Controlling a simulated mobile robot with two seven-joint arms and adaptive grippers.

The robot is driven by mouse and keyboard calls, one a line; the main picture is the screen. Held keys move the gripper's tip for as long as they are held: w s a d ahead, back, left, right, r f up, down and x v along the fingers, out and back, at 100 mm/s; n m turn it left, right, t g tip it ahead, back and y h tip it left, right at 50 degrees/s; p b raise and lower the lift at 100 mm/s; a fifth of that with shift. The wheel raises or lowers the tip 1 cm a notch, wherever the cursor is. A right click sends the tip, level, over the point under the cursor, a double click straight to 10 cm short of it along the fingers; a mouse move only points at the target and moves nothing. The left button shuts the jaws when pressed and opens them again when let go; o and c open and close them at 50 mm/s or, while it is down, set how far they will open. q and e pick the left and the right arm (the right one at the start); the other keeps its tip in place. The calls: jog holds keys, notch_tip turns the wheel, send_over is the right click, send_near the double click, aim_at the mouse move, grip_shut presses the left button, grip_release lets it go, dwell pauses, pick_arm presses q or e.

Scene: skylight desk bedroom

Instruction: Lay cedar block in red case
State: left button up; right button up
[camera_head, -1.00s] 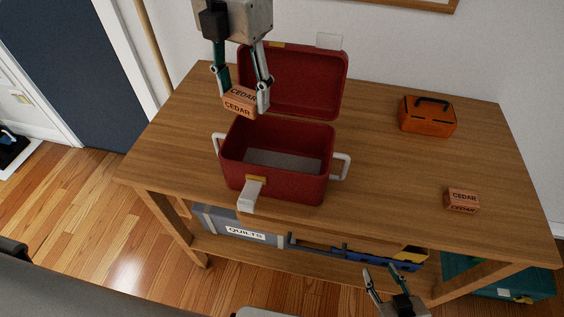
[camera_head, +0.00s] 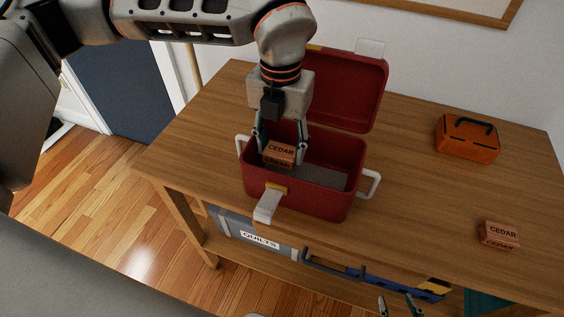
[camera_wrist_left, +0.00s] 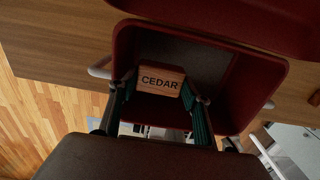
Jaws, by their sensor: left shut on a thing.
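The red case (camera_head: 330,207) stands open on the table, its lid tilted back; it also shows in the left wrist view (camera_wrist_left: 250,95). My left gripper (camera_head: 279,152) is shut on a cedar block (camera_head: 279,149) and holds it inside the left part of the case, below the rim. The block's CEDAR label shows in the left wrist view (camera_wrist_left: 160,80). I cannot tell whether the block touches the case floor. A second cedar block (camera_head: 499,235) lies on the table at the right. My right gripper (camera_head: 400,307) shows only its fingertips, apart, at the bottom edge.
An orange toolbox (camera_head: 467,138) with a black handle stands at the back right of the wooden table (camera_head: 420,200). A grey QUILTS box (camera_head: 250,232) and a blue item (camera_head: 390,285) are below the tabletop. The table between case and second block is clear.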

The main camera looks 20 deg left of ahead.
aim_at(281, 164)
pick_arm(q)
jog(key=shift+f, duration=0.65)
notch_tip(281, 164, down, 4)
jog(key=shift+f+b, duration=0.15)
jog(key=shift+b, duration=0.2)
pick_arm(e)
jog(key=shift+w+d+f, duration=0.1)
jog(key=shift+w+f, duration=0.05)
jog(key=shift+f, duration=0.1)
pick_arm(q)
jog(key=shift+f, duration=0.1)
jog(key=o, duration=0.7)
